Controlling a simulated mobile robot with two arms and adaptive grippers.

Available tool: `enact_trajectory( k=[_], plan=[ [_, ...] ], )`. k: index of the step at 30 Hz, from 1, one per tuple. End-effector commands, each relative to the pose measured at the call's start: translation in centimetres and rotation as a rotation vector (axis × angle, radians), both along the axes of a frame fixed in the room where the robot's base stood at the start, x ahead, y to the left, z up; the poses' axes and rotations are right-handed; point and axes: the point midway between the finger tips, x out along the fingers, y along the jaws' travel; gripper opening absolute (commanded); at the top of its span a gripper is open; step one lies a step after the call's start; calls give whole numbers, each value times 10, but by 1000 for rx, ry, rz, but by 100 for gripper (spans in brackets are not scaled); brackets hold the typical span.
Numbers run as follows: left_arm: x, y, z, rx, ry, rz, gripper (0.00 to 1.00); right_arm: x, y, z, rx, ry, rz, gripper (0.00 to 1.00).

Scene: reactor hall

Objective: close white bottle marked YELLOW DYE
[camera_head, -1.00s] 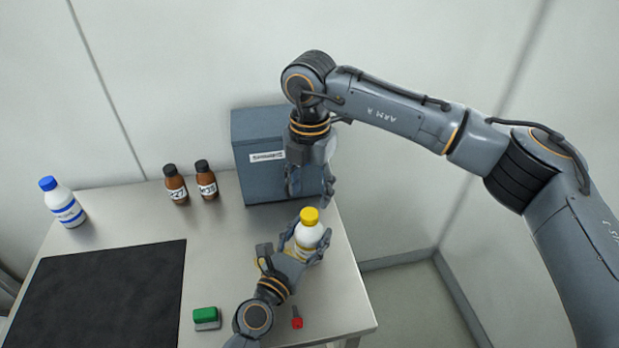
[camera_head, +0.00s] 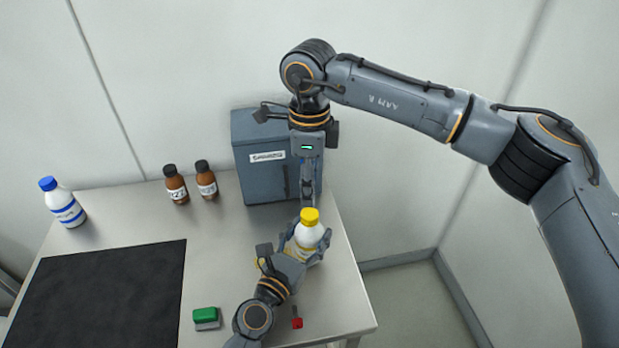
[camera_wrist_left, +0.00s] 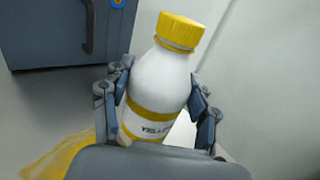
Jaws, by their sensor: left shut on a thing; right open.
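The white bottle (camera_head: 306,236) has a yellow cap (camera_head: 309,216) on its neck; I cannot tell how tight it is. In the left wrist view the bottle (camera_wrist_left: 160,82) leans a little in the picture, with yellow bands and a partly hidden label starting "YELL". My left gripper (camera_head: 303,248) is shut around the bottle's body, with a finger on each side; it also shows in the left wrist view (camera_wrist_left: 158,100). My right gripper (camera_head: 308,190) is open and points down just above the yellow cap, seemingly apart from it. Its fingers partly overlap in the head view.
A grey-blue cabinet (camera_head: 252,178) stands close behind the grippers. Two brown bottles (camera_head: 176,190) (camera_head: 206,185) and a blue-capped white bottle (camera_head: 68,208) stand left. A black mat (camera_head: 100,295), a green-topped block (camera_head: 206,316) and a small red item (camera_head: 297,323) lie in front. A yellow patch (camera_wrist_left: 62,155) shows beside the bottle.

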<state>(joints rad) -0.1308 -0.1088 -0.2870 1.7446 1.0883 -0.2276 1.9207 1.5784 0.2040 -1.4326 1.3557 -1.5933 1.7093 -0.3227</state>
Motion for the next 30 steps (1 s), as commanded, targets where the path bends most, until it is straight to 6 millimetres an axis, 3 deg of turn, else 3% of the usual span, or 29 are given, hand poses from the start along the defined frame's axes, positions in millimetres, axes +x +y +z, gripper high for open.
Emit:
enact_trajectory(
  k=[6, 12, 30],
  plan=[
    [0, 0, 0, 0, 0, 0, 0, 0, 0, 3, 0, 0, 397, 52],
    [0, 0, 0, 0, 0, 0, 0, 0, 0, 5, 0, -1, 620, 52],
    [0, 0, 0, 0, 0, 0, 0, 0, 0, -2, 1, 2, 687, 52]
  ],
)
